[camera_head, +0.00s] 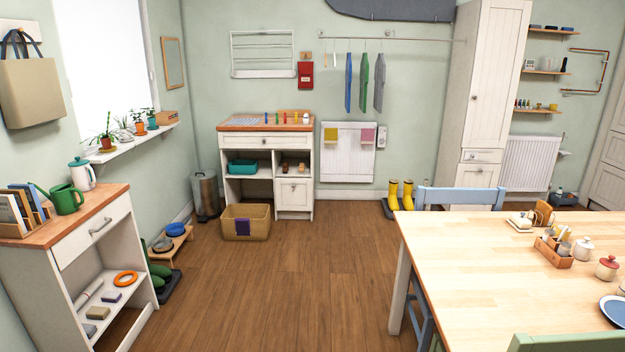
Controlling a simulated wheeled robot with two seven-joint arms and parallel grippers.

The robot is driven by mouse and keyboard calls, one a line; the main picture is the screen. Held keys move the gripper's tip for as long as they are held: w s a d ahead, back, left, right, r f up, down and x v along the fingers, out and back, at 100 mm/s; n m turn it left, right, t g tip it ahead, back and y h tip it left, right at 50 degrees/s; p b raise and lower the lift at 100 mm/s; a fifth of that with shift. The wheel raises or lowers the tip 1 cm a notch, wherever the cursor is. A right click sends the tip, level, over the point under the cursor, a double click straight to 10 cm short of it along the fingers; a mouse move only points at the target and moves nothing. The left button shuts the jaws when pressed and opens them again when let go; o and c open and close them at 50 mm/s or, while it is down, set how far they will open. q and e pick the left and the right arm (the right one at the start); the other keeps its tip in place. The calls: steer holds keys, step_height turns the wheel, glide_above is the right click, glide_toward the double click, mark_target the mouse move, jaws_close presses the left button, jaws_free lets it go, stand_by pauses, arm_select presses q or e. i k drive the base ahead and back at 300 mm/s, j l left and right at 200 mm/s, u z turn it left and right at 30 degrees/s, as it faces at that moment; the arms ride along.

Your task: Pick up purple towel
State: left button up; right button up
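The towel is some way off, across the open floor. Neither of my grippers shows in the head view.
The floor (285,280) between me and the basket is clear. A wooden table (470,265) with chairs fills the right side. A white shelf unit (75,265) stands at the left. A metal bin (206,195) is left of the basket, and yellow boots (400,195) stand to its right.

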mark_target(243, 228)
steer(key=i, duration=2.3)
steer(key=i+u, duration=0.1)
steer(key=i, duration=0.65)
steer(key=i+l, duration=0.15)
steer(key=i, duration=0.6)
steer(key=i+l+u, duration=0.15)
steer(key=i, duration=0.6)
steer(key=i+u, duration=0.2)
steer(key=i+l, duration=0.05)
steer(key=i, duration=0.05)
